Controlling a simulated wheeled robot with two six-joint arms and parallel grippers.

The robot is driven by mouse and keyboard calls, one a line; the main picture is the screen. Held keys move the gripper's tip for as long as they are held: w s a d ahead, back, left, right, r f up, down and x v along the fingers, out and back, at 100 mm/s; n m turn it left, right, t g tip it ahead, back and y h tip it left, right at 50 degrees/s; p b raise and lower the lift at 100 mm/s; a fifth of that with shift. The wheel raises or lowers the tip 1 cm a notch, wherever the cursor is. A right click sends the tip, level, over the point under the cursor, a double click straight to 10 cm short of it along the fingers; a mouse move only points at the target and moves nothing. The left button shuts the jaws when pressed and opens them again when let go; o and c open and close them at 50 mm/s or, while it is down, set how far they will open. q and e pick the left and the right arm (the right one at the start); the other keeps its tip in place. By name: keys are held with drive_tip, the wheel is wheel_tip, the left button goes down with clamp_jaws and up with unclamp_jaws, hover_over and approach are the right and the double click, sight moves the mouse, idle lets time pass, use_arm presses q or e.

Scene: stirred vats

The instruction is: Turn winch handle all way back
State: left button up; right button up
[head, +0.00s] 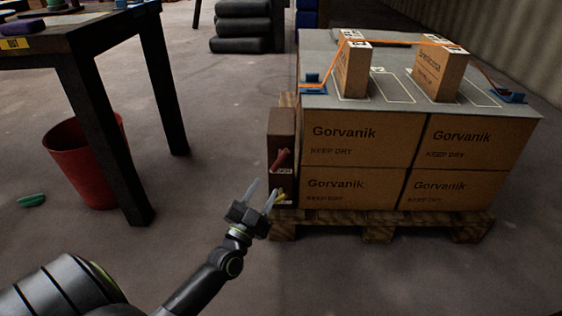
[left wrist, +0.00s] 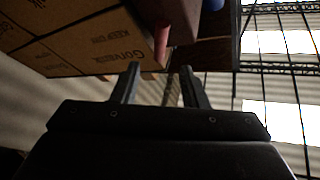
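A narrow brown box (head: 281,130) stands against the left side of the carton stack. A red handle (head: 281,160) shows on its front, with a small yellow part (head: 281,197) lower down; which of them belongs to the winch I cannot tell. My left gripper (head: 260,194) is open, its fingers pointing up beside the lower part of this box. In the left wrist view, a red part (left wrist: 161,45) lies beyond the open fingertips (left wrist: 160,76), with nothing seen gripped between them. My right gripper is out of view.
Gorvanik cartons (head: 352,150) sit on a wooden pallet (head: 380,228). An orange strap (head: 400,42) crosses two upright boxes on the grey top. A black table (head: 75,40) and red bin (head: 80,165) stand left. A green object (head: 31,200) lies on the floor. The floor between is clear.

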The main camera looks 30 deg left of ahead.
sight(279, 163)
use_arm(q)
drive_tip(key=b+x, duration=0.1)
drive_tip(key=x, duration=1)
drive_tip(key=shift+w, duration=0.15)
clamp_jaws()
